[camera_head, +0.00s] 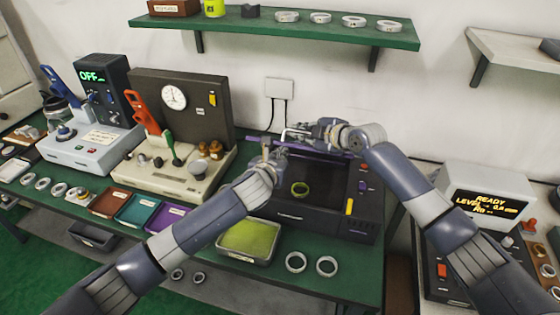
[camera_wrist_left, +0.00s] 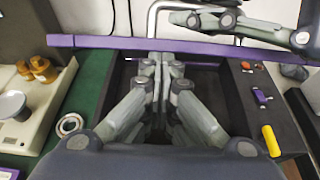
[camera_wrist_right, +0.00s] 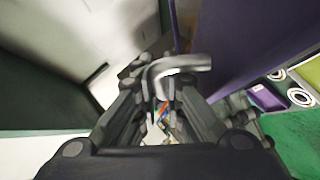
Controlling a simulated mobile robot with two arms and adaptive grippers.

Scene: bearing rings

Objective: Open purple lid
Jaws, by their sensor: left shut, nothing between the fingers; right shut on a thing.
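The purple lid (camera_head: 335,153) shows as a thin purple strip across the back of the black machine (camera_head: 330,222). In the left wrist view the lid (camera_wrist_left: 105,42) crosses as a long edge-on bar. In the right wrist view its broad purple face (camera_wrist_right: 240,55) stands beside the fingers. My right gripper (camera_head: 302,132) is shut on the bent silver handle (camera_wrist_right: 180,65) at the lid. My left gripper (camera_head: 268,153) is shut and empty, over the machine's open cavity near the lid's edge. Its fingertips (camera_wrist_left: 160,62) lie close to the purple bar.
A tray with a yellow-green surface (camera_head: 247,256) stands in front of the machine. Two metal rings (camera_head: 296,263) lie to its right. A tester with a dial and red lever (camera_head: 172,155) stands on the left. A shelf (camera_head: 300,32) hangs above on the wall.

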